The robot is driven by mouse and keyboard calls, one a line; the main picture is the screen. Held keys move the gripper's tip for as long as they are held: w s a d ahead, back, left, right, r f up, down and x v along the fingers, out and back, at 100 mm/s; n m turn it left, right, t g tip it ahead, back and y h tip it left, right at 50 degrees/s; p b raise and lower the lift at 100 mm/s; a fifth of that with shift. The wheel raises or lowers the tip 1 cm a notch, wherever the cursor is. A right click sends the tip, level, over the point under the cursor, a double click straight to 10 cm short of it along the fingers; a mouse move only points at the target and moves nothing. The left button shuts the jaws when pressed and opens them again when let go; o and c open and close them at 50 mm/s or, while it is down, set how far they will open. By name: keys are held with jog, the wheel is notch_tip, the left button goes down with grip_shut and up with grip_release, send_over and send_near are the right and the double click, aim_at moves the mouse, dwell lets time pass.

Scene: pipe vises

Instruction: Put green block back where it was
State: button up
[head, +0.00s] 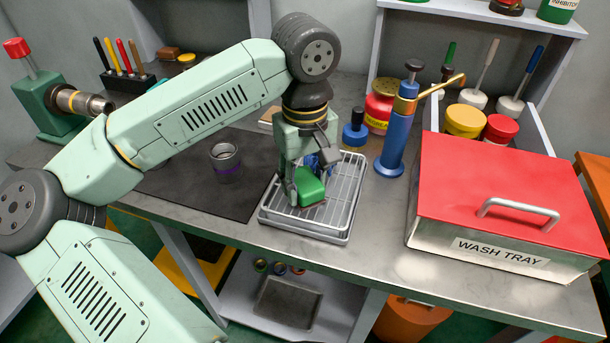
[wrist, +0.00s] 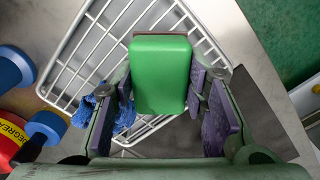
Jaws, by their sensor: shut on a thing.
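The green block (head: 310,187) is between the fingers of my gripper (head: 306,188), over the wire rack tray (head: 335,213) in the head view. In the wrist view the green block (wrist: 161,75) fills the space between the two finger pads, with the white wire rack (wrist: 85,50) behind it. My gripper is shut on the block. Whether the block touches the rack cannot be told. A blue bristly thing (wrist: 108,112) shows beside the left finger, partly hidden by it.
A dark mat (head: 180,190) with a grey cup (head: 225,160) lies left of the rack. A blue pump bottle (head: 392,140) and a red-lidded wash tray box (head: 500,195) stand to the right. A small blue bottle (head: 355,132) stands behind the rack.

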jog(key=shift+f+b, duration=0.2)
jog(key=shift+b, duration=0.1)
jog(key=o, duration=1)
jog(key=shift+o, duration=0.2)
jog(key=shift+r, duration=0.15)
